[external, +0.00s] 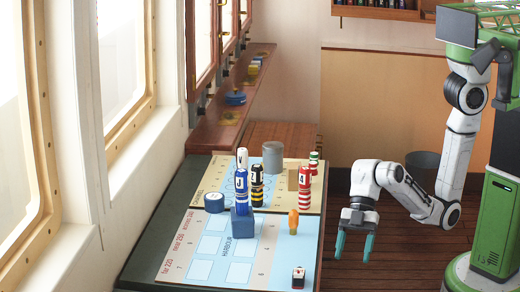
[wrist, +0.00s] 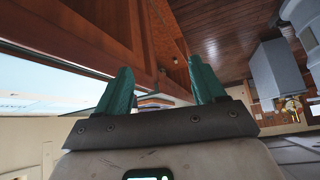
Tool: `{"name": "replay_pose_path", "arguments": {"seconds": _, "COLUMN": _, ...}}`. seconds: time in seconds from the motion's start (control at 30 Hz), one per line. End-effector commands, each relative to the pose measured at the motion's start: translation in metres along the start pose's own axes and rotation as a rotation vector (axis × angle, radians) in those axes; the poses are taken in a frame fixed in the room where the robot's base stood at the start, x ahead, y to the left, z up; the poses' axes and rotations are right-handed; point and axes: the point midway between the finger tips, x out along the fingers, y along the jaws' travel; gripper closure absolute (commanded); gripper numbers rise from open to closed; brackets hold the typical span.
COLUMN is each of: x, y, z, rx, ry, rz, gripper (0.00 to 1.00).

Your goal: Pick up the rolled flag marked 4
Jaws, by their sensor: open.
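Several rolled flags stand upright on the chart table. One is red and white (external: 304,188), with a label that looks like a 4. A black and yellow one (external: 257,187) stands to its left, its mark too small to read for sure. A blue and white one (external: 241,193) stands on a blue block (external: 241,224). A shorter red, white and green one (external: 314,163) is behind. My gripper (external: 355,248) is open and empty, pointing down right of the table edge, apart from every flag. Its teal fingers also show in the wrist view (wrist: 160,72), with no flag between them.
The table (external: 170,235) carries a harbour chart (external: 262,250), a grey cylinder (external: 273,158), a blue round tin (external: 214,203), an orange figure (external: 293,222) and a small marked block (external: 298,277). Windows line the left. Open floor lies right of the table.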

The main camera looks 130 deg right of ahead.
Motion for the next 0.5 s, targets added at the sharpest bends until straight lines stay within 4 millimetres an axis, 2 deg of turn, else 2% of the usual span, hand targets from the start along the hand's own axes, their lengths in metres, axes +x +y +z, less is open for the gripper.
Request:
{"name": "replay_pose_path", "arguments": {"seconds": 0.03, "x": -0.014, "y": 0.017, "z": -0.028, "rx": -0.076, "ry": 0.047, "rz": 0.014, "gripper": 0.31}}
{"name": "replay_pose_path", "arguments": {"seconds": 0.1, "x": -0.03, "y": 0.031, "z": -0.06, "rx": -0.198, "ry": 0.096, "rz": 0.022, "gripper": 0.31}}
{"name": "replay_pose_path", "arguments": {"seconds": 0.2, "x": -0.056, "y": 0.051, "z": -0.098, "rx": -0.378, "ry": 0.14, "rz": 0.04, "gripper": 0.31}}
{"name": "replay_pose_path", "arguments": {"seconds": 0.33, "x": -0.089, "y": 0.075, "z": -0.13, "rx": -0.612, "ry": 0.148, "rz": 0.068, "gripper": 0.31}}
{"name": "replay_pose_path", "arguments": {"seconds": 0.4, "x": -0.107, "y": 0.087, "z": -0.14, "rx": -0.736, "ry": 0.13, "rz": 0.079, "gripper": 0.31}}
{"name": "replay_pose_path", "arguments": {"seconds": 0.5, "x": -0.129, "y": 0.104, "z": -0.144, "rx": -0.904, "ry": 0.079, "rz": 0.083, "gripper": 0.31}}
